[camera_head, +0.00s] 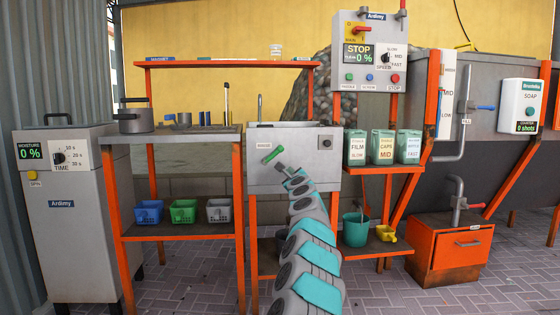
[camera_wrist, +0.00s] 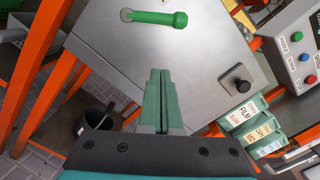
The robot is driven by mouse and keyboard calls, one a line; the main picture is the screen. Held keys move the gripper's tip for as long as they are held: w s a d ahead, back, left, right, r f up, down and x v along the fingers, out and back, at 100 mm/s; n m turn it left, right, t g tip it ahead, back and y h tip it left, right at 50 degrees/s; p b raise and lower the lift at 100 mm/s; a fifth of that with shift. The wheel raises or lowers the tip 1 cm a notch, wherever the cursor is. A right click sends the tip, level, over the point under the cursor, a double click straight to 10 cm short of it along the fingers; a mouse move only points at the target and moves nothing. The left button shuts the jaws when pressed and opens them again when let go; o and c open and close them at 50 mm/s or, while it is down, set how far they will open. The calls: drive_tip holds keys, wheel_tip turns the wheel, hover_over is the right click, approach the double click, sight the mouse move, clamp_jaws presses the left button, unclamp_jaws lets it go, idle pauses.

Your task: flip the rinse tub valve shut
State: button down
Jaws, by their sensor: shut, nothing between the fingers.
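The rinse tub valve is a green lever (camera_head: 273,154) on the grey front panel of the rinse tub (camera_head: 300,172), under a small label. It slants up to the right from its pivot. In the wrist view the lever (camera_wrist: 155,17) lies nearly level, with its round pivot at the left and a thicker green end at the right. My gripper (camera_head: 279,167) is just below and right of the lever in the head view. In the wrist view its fingertips (camera_wrist: 160,72) are together and empty, pointing at the panel, apart from the lever.
A black knob (camera_head: 326,143) sits on the panel to the right. A bench (camera_head: 172,138) with a pot (camera_head: 135,120) is at the left. A dark bucket (camera_wrist: 97,117) stands below in the wrist view.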

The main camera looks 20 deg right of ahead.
sight(273, 155)
drive_tip(key=w+r+p, duration=0.1)
drive_tip(key=w, duration=0.1)
drive_tip(key=w+r+p, duration=0.1)
drive_tip(key=w+p, duration=0.1)
drive_tip(key=w+a+r+p, duration=0.1)
drive_tip(key=w+p, duration=0.1)
drive_tip(key=w, duration=0.1)
drive_tip(key=shift+w, duration=0.1)
idle(0.6)
